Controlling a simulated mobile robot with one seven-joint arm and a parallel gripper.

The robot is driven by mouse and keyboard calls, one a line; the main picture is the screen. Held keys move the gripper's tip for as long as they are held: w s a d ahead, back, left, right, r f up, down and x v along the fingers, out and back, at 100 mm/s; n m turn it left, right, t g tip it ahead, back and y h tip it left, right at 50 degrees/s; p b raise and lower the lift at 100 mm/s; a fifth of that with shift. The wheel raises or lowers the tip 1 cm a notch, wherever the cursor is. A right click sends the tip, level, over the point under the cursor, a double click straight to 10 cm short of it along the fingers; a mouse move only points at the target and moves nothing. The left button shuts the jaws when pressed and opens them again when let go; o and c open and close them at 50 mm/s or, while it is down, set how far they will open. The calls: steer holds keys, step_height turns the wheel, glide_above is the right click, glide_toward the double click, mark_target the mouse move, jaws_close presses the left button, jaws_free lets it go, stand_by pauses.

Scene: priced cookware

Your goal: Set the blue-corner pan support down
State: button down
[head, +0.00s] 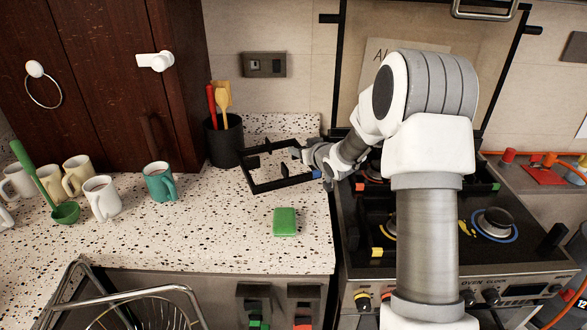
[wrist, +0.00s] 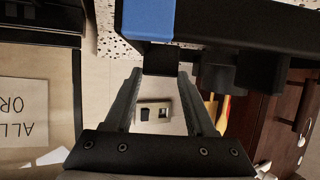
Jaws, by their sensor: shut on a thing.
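The blue-corner pan support (head: 283,184) is a black open frame, held above the speckled counter left of the stove in the head view. In the wrist view its blue corner (wrist: 148,18) and dark bar (wrist: 230,22) fill the top. My gripper (head: 304,153) is shut on one bar at the frame's right side. In the wrist view the fingertips (wrist: 161,72) close on a dark part of the frame. The frame's exact height above the counter is hard to tell.
The stove (head: 375,272) has a blue-ringed burner (head: 493,239) front right. A black utensil pot (head: 224,142) stands close left of the support. A green sponge (head: 285,222) lies in front, with a teal mug (head: 160,182) farther left. Bare counter (head: 225,235) lies between.

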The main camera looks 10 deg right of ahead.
steer(key=shift+w+a+f, duration=0.1)
steer(key=shift+a+f, duration=0.25)
steer(key=shift+f, duration=0.5)
steer(key=shift+w+a+f, duration=0.1)
steer(key=shift+a+f, duration=0.25)
steer(key=shift+f, duration=0.5)
steer(key=shift+w+a+f, duration=0.1)
steer(key=shift+a+f, duration=0.25)
steer(key=shift+f, duration=0.5)
steer(key=shift+f+b, duration=0.2)
steer(key=shift+b, duration=0.2)
steer(key=shift+c, duration=1.1)
jaws_free()
steer(key=shift+s, duration=0.1)
